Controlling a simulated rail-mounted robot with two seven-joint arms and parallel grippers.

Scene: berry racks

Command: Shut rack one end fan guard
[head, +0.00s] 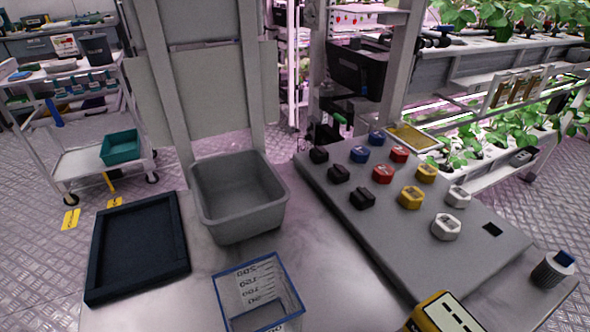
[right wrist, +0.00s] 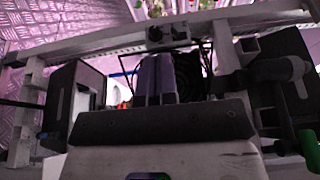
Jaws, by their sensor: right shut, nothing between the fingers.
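In the right wrist view, my right gripper (right wrist: 154,78) is shut and empty, its two grey-purple fingers side by side. Just behind and right of the fingers is a dark round fan with a grille (right wrist: 190,76), partly hidden by them; it looks like the end fan and its guard. I cannot tell whether the guard is open or closed, or whether the fingers touch it. In the head view, dark boxes hang on the near rack end (head: 357,68); the guard is not clear there. My left gripper is in neither view.
A pale rail (right wrist: 100,45) crosses above the fan, with a dark box (right wrist: 75,100) at left. In the head view, a bench holds a grey tub (head: 238,225), a dark tray (head: 140,290), a clear measuring container (head: 258,295) and a panel (head: 330,190) of coloured knobs.

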